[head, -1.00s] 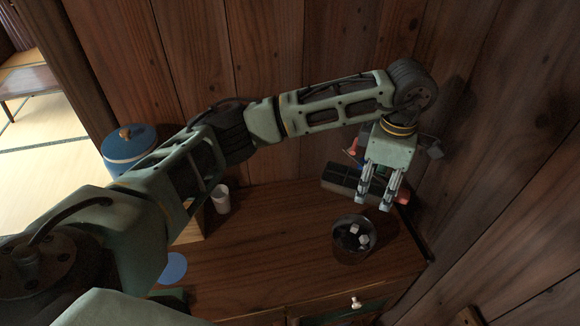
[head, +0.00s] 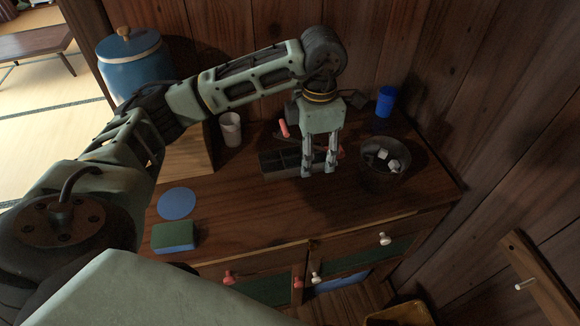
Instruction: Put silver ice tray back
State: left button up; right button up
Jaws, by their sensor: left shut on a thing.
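The ice tray (head: 281,163), dark grey in this light and divided into compartments, shows in the head view above the middle of the wooden cabinet top. My left gripper (head: 319,172) points down over the tray's right part and is shut on it. The fingers hide part of the tray. I cannot tell whether its underside touches the wood. A red piece (head: 284,128) sticks up behind it. My right gripper is not in view.
A dark bowl (head: 373,178) with white cubes stands right of the tray, with a blue cup (head: 386,100) behind it. A pale cup (head: 231,129), blue canister (head: 133,66), blue disc (head: 176,203) and green-blue sponge (head: 174,237) are left. The cabinet top (head: 335,210) is bare in front.

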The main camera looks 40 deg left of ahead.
pick_arm(q)
send_over(309, 189)
notch_tip(309, 189, down, 7)
jog(key=shift+r+p, duration=0.15)
jog(key=shift+p, duration=0.3)
notch_tip(309, 189, down, 3)
jog(key=shift+f, duration=0.35)
jog(key=o, duration=1.4)
jog(key=shift+w+r, duration=0.1)
jog(key=shift+r, duration=0.2)
notch_tip(309, 189, up, 12)
jog(key=shift+d+f+b, duration=0.1)
jog(key=shift+b, duration=0.5)
